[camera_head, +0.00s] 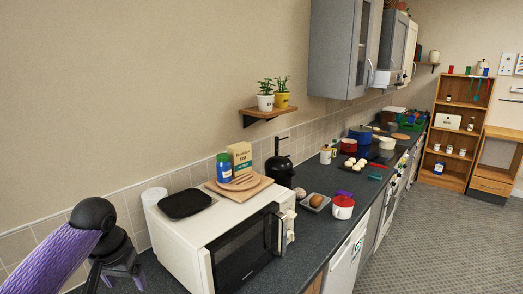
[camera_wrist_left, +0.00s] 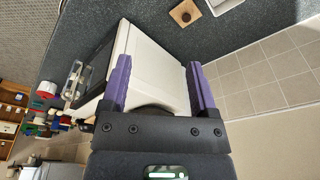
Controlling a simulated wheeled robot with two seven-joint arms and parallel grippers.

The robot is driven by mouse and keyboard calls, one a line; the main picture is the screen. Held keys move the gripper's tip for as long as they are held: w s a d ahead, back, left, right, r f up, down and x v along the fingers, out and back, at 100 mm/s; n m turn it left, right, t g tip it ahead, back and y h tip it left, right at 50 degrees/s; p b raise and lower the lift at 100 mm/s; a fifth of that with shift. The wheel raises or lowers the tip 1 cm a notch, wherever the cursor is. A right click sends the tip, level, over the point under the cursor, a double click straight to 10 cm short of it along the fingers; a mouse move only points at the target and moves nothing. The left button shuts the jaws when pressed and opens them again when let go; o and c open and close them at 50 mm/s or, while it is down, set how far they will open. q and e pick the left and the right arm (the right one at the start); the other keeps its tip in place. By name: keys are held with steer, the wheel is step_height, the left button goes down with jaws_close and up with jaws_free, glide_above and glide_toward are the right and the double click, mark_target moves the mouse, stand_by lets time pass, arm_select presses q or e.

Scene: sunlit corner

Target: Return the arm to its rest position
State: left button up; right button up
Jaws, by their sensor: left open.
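My left arm, with its purple link and black joints, comes in at the lower left of the head view. My left gripper (camera_head: 122,282) is open and empty, low beside the left end of the white microwave (camera_head: 176,231). In the left wrist view, my left gripper (camera_wrist_left: 158,64) shows two purple fingers spread apart. The white side of the microwave (camera_wrist_left: 157,45) lies beyond and between them; I cannot tell the exact gap. My right arm and gripper are not in view.
The tiled wall (camera_head: 142,199) is close behind. The carpeted floor (camera_head: 440,225) at right is clear.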

arm_select(q)
steer(key=s+d+f+m+h, duration=0.1)
steer(key=s+d+f+m, duration=0.3)
steer(key=s+d+f, duration=0.7)
steer(key=s+f+n+t, duration=0.1)
steer(key=s+n+t, duration=0.1)
steer(key=s, duration=1.3)
step_height(320, 180, down, 34)
steer(key=s+g+b, duration=0.2)
steer(key=b, duration=1.3)
steer(key=s+a+f+b, duration=0.1)
steer(key=s+f+b, duration=0.3)
steer(key=f, duration=0.6)
steer(key=s+a+f+g+y+b, duration=0.1)
steer(key=s+a+f+b, duration=0.1)
steer(key=s+f+b, duration=0.3)
steer(key=s+f, duration=0.4)
steer(key=shift+s+f+m, duration=0.15)
steer(key=shift+f+m, duration=0.15)
steer(key=shift+f, duration=0.1)
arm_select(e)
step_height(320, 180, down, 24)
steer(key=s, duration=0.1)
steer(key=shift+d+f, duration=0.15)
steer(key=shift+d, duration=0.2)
